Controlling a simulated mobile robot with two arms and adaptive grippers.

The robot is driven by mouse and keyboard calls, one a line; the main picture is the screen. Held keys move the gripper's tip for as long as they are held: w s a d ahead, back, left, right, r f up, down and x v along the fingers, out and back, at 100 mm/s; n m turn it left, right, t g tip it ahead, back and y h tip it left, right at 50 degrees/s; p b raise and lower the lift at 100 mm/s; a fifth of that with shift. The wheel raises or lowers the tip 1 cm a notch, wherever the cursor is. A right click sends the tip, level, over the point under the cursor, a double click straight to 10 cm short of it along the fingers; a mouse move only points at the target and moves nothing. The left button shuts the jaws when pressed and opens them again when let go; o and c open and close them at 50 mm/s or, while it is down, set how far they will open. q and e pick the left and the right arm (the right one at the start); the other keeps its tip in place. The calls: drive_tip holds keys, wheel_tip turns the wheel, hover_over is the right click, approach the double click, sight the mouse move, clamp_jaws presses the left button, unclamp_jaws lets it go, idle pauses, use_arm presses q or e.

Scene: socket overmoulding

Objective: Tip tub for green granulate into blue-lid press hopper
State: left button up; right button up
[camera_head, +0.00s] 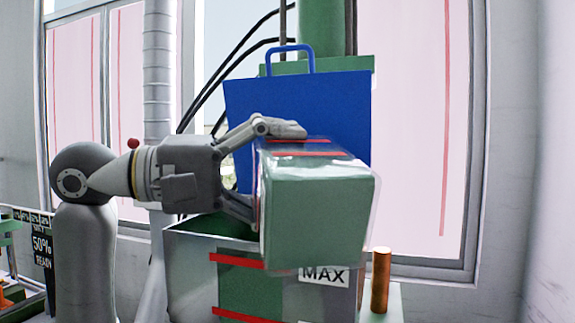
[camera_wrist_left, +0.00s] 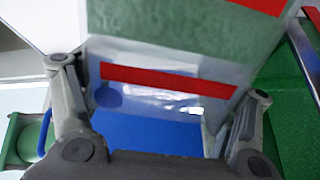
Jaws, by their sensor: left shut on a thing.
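My left gripper (camera_head: 275,165) is shut on the clear-walled tub (camera_head: 318,212), with one finger over its top and one below. The tub is filled with green granulate and has red stripes on its upper face. It looks turned on its side above the press hopper (camera_head: 190,262). The wrist view shows the tub wall (camera_wrist_left: 215,80) between the fingers. The hopper has red stripes, a MAX label and green granulate inside. Its blue lid (camera_head: 300,100) stands raised behind the tub. No falling granulate shows. My right gripper is not in view.
A brown-orange cylinder (camera_head: 380,282) stands right of the hopper. A green column (camera_head: 322,28) rises behind the lid, with black cables beside it. A dark sign (camera_head: 42,248) reading 50% READY is at the far left. Windows and walls close off the back.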

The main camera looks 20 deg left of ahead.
use_arm(q)
drive_tip(key=w+n+p, duration=0.1)
drive_tip(key=n, duration=0.1)
drive_tip(key=w+a+n+p, duration=0.1)
drive_tip(key=n+p, duration=0.1)
drive_tip(key=w+n+p, duration=0.1)
drive_tip(key=n, duration=0.1)
drive_tip(key=shift+a+r, duration=0.2)
drive_tip(key=shift+a, duration=0.15)
idle(1.5)
drive_tip(key=shift+s+d+m, duration=0.1)
drive_tip(key=shift+s+m, duration=0.2)
drive_tip(key=shift+m, duration=0.55)
drive_tip(key=shift+s+d+m, duration=0.1)
drive_tip(key=shift+s+m, duration=0.15)
drive_tip(key=shift+m, duration=0.6)
